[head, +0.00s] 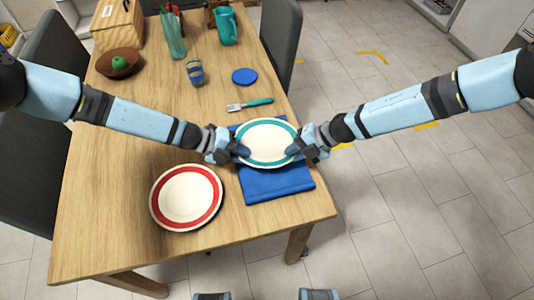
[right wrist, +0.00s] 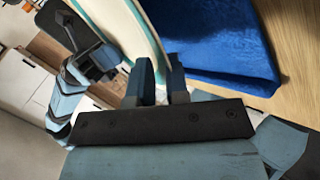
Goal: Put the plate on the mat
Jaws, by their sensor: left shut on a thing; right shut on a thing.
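A white plate with a teal ring (head: 267,141) is held between my two grippers over the far part of a blue cloth mat (head: 275,184). My left gripper (head: 240,150) is shut on its left rim. My right gripper (head: 294,149) is shut on its right rim. In the right wrist view the plate's edge (right wrist: 137,28) runs down to the fingers (right wrist: 160,82), and the mat (right wrist: 225,40) lies beyond. The plate hides part of the mat. I cannot tell whether the plate touches it. A second plate with a red ring (head: 186,197) lies left of the mat.
A fork with a teal handle (head: 249,104) lies behind the mat, with a blue coaster (head: 244,76) and a glass (head: 195,72) farther back. A brown bowl (head: 118,61), a teal vase (head: 172,35) and a teal jug (head: 226,26) stand at the back. Chairs flank the table.

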